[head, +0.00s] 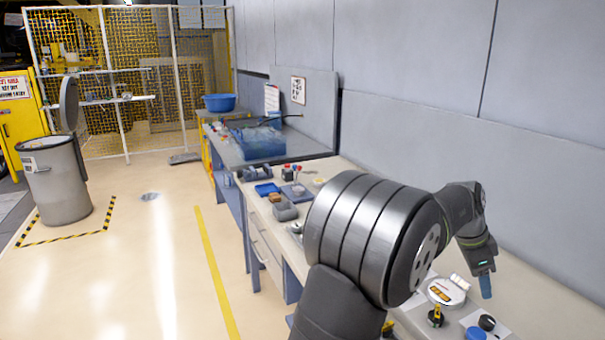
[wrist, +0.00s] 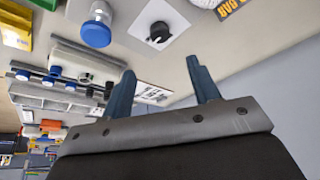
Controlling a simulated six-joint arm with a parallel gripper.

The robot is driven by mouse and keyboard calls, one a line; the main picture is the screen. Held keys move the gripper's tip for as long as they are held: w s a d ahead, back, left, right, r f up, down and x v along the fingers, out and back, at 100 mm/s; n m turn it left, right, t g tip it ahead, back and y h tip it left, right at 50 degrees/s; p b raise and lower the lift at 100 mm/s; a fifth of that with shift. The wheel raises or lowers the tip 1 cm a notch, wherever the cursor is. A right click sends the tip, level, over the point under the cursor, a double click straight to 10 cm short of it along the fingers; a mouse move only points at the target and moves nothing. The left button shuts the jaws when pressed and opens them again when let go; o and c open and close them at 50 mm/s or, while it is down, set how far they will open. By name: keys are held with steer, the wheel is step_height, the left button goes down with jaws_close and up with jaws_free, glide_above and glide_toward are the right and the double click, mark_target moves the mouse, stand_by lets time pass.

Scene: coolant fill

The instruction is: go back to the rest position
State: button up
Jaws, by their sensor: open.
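My gripper (head: 486,287) hangs at the end of my arm on the right of the head view, above the bench and near the grey wall. In the wrist view its two blue fingers (wrist: 163,82) stand apart with nothing between them. It is open and empty. A blue cap (head: 476,333) and a black knob (head: 487,322) lie on the bench below it. The blue cap (wrist: 96,34) and the black knob on a white plate (wrist: 160,33) also show beyond the fingers in the wrist view.
A round white lid (head: 447,292) and a yellow-black item (head: 436,316) are on the bench. A blue tray (head: 267,188), small parts and a blue tank (head: 258,143) stand farther along. The wall (head: 420,140) borders the bench. My arm hides part of the bench.

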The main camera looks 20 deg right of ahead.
mark_target(487, 320)
steer(key=x, duration=1.3)
steer(key=shift+r, duration=0.1)
steer(key=shift+a, duration=0.1)
